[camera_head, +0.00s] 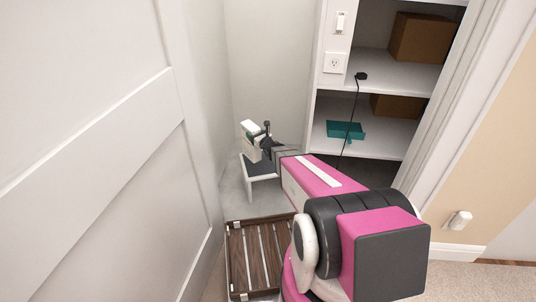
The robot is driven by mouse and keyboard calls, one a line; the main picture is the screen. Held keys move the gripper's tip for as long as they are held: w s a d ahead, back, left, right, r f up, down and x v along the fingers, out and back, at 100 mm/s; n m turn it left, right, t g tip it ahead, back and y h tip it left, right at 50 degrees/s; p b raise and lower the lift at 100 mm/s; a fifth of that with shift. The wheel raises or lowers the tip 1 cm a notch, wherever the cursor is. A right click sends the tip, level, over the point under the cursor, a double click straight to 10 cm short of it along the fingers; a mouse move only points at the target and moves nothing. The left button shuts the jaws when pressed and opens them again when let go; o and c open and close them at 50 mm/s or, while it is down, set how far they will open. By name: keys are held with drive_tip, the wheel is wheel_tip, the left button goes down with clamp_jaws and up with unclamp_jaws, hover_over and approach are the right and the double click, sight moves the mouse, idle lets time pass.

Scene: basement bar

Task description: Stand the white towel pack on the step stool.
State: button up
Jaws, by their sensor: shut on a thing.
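The white towel pack (250,151) is a small upright white block with a greenish band, in the far corner of the head view. The step stool (264,176) has white legs and sides and a dark top, and stands on the floor below the pack. My gripper (262,143) is shut on the towel pack and comes in from the right. The pack is over the left part of the stool's top. I cannot tell whether its bottom touches the stool. My gripper partly hides the pack.
A white panelled door (95,150) stands close on the left. White shelves (385,140) on the right hold a teal tray (345,130) and cardboard boxes (418,38).

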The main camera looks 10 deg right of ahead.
drive_tip(key=w+d+f, duration=0.6)
drive_tip(key=d+f, duration=0.2)
drive_tip(key=f, duration=0.2)
drive_tip(key=shift+w+d+f, duration=0.2)
drive_tip(key=shift+d, duration=0.15)
drive_tip(key=shift+f, duration=0.2)
drive_tip(key=o, duration=1.4)
drive_tip(key=shift+o, duration=0.2)
